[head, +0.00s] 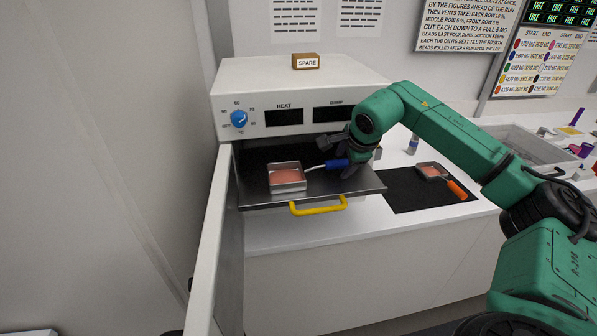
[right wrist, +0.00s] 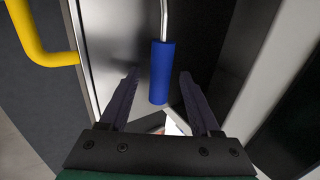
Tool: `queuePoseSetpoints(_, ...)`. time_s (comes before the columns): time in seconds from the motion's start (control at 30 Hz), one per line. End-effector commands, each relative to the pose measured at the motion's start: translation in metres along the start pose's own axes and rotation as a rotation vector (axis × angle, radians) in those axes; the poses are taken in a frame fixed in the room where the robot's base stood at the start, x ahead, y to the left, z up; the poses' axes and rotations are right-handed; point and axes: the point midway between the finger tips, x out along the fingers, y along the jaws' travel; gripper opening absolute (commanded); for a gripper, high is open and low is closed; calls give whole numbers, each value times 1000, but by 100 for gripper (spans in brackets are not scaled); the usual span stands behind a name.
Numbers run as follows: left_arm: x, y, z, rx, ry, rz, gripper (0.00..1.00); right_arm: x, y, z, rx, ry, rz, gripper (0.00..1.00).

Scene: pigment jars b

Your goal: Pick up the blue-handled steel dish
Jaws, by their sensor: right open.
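The blue-handled steel dish (head: 287,177) sits on the pulled-out shelf of the oven, with a pinkish fill inside. Its blue handle (head: 335,164) points right toward my right gripper (head: 343,163). In the right wrist view the blue handle (right wrist: 162,73) lies between and just ahead of the two dark fingers of my right gripper (right wrist: 158,85), which are apart with nothing held. The thin steel rod of the handle runs up out of that view, and the dish's pan is outside it. My left gripper is not in view.
The oven (head: 285,80) has its door (head: 213,245) swung open at the left. Its shelf (head: 262,202) has a yellow pull (head: 317,209). An orange-handled dish (head: 431,171) rests on a black mat (head: 405,198) at right. A sink (head: 510,140) lies behind my arm.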

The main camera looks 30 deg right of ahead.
Motion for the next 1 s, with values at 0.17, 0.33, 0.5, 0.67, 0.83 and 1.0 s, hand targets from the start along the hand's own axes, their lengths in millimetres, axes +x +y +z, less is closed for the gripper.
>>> queuePoseSetpoints(0.17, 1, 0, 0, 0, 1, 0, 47, 0, 0, 0, 0, 0, 0, 52)
queuePoseSetpoints(0.33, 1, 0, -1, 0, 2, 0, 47, 0, 0, 0, 0, -1, 0, 0)
queuePoseSetpoints(0.5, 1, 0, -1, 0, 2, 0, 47, 0, 0, 0, 0, -1, -1, 0)
queuePoseSetpoints(0.67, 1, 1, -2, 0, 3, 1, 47, 0, 0, 0, 0, -1, -1, 0)
queuePoseSetpoints(0.83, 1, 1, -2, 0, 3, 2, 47, 0, 0, 0, 0, -1, -1, 0)
queuePoseSetpoints(1.0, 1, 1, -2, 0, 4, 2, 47, -1, 0, 0, 0, -1, -1, 0)
